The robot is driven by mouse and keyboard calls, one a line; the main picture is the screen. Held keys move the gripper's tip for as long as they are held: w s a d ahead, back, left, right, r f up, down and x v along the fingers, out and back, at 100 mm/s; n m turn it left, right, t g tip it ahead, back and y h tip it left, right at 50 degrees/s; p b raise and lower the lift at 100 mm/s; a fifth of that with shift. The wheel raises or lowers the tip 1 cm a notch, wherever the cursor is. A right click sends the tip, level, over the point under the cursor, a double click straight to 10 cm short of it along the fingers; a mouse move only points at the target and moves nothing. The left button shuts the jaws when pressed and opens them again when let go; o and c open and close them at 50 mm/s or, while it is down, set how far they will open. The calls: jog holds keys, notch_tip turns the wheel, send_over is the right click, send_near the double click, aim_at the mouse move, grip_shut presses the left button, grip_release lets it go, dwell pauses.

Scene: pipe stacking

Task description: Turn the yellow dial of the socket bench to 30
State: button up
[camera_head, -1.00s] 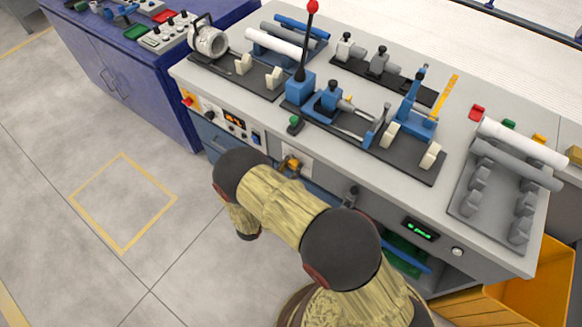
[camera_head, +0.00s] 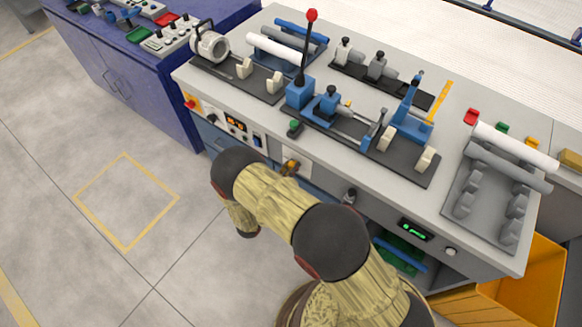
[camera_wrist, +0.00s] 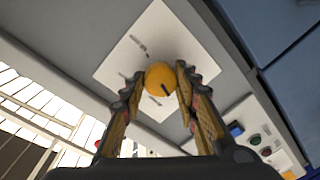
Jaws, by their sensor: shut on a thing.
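The yellow dial (camera_wrist: 160,76) is on a white square plate (camera_wrist: 131,59) on the bench front in the wrist view. It has a dark pointer line. My gripper (camera_wrist: 158,83) is shut on the dial, one finger on each side. In the head view the dial (camera_head: 290,167) shows as a small orange-yellow knob on the socket bench (camera_head: 380,185), just beyond my arm. My arm hides my gripper there. The marks on the plate are too small to read.
The bench front also carries an orange display (camera_head: 236,124), a green display (camera_head: 415,229) and a black knob (camera_head: 350,196). Pipes, clamps and a red-tipped lever (camera_head: 312,15) stand on top. An orange bin (camera_head: 535,287) is at the lower right.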

jog(key=n+p, duration=0.2)
jog(key=n, duration=0.3)
jog(key=shift+w+a+n+g, duration=0.1)
jog(key=shift+a+n+g, duration=0.05)
jog(key=shift+n+g, duration=0.15)
dwell(0.4)
jog(key=o, duration=1.1)
jog(key=shift+n, duration=0.3)
jog(key=shift+o, duration=0.3)
jog(key=f+v, duration=0.1)
jog(key=v, duration=1.1)
jog(key=shift+r, duration=0.35)
